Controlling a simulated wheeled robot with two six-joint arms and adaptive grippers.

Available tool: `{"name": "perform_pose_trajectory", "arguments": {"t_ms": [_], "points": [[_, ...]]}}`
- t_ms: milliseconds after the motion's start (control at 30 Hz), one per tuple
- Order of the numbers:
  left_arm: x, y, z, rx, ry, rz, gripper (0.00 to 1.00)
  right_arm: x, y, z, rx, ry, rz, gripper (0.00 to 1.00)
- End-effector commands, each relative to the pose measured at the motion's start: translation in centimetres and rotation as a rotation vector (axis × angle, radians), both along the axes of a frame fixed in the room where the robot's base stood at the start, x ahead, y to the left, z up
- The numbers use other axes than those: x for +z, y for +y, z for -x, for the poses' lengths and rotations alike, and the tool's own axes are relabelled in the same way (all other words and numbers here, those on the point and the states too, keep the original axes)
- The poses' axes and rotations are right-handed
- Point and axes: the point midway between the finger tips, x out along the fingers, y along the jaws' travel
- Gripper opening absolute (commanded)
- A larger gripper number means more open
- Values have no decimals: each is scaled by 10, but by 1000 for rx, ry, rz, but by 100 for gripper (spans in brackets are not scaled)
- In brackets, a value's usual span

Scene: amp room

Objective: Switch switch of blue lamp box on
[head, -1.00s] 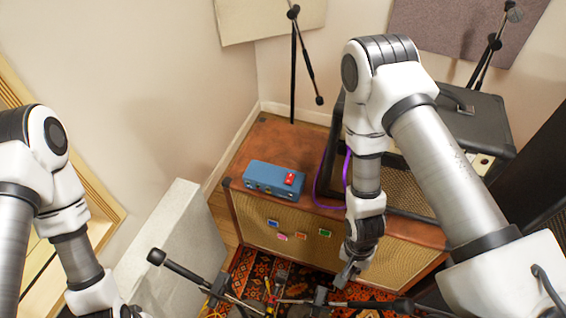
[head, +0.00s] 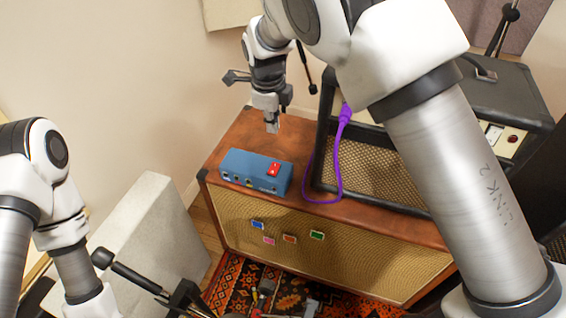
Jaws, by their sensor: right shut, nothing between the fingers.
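The blue lamp box (head: 240,167) sits on the brown top of the large speaker cabinet, near its left end. My right gripper (head: 272,127) is shut and empty. It points down just behind and above the box, apart from the switch in the picture.
The brown speaker cabinet (head: 330,250) bears several small coloured stickers. A black amp (head: 370,165) stands on it at the right, with a purple cable (head: 340,160) looping beside it. A grey block (head: 155,225) and a microphone stand (head: 135,273) are at the lower left.

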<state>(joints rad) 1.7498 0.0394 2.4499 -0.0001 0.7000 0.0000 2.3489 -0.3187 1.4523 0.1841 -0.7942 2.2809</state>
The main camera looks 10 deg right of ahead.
Motion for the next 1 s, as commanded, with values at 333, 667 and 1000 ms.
{"name": "perform_pose_trajectory", "arguments": {"t_ms": [333,667,1000], "points": [[2,0,0,1,0,0,40,-4,-1,0,1,2,0,0],[5,0,0,1,0,0,40,-63,-5,-5,1,5,-1,0],[12,0,0,1,0,0,40,-127,-9,-12,0,3,-1,0]]}}
